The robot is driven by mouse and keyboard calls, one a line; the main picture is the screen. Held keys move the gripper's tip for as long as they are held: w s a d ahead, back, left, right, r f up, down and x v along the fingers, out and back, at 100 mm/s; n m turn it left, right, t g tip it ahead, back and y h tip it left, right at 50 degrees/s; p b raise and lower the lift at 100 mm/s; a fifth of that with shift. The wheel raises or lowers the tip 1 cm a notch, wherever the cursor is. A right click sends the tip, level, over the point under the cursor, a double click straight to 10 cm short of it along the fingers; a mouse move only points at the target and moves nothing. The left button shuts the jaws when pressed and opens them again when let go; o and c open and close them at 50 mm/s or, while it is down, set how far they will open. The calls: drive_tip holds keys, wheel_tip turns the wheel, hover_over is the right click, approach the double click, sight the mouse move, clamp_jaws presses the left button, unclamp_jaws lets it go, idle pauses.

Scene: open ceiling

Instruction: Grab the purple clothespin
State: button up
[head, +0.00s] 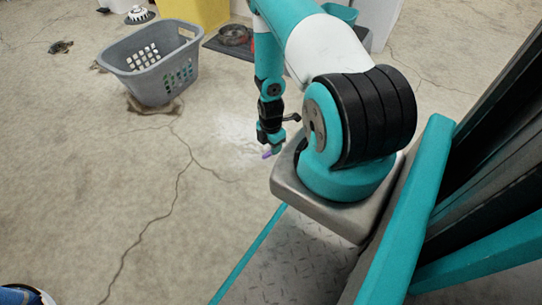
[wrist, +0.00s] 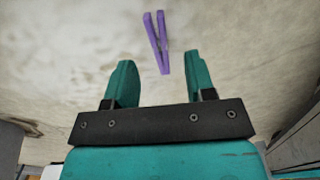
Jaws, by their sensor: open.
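The purple clothespin (wrist: 157,42) lies on the pale floor in the wrist view, just beyond my fingertips and roughly centred between them. Its two legs spread apart toward the top of the picture. My gripper (wrist: 160,74) is open and empty, with one teal finger to each side. In the head view a small bit of the clothespin (head: 267,155) shows at the lower end of my arm, beside my gripper (head: 274,148). The rest of the clothespin is hidden there by the gripper.
A grey laundry basket (head: 150,62) stands on the floor at the upper left. A yellow box (head: 195,10) and a dark mat (head: 232,42) with a round item lie at the back. The cracked concrete floor at left is mostly clear.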

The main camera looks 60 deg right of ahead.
wheel_tip(320, 180, down, 3)
drive_tip(key=shift+f+b, duration=0.1)
drive_tip(key=shift+b, duration=0.75)
clamp_jaws()
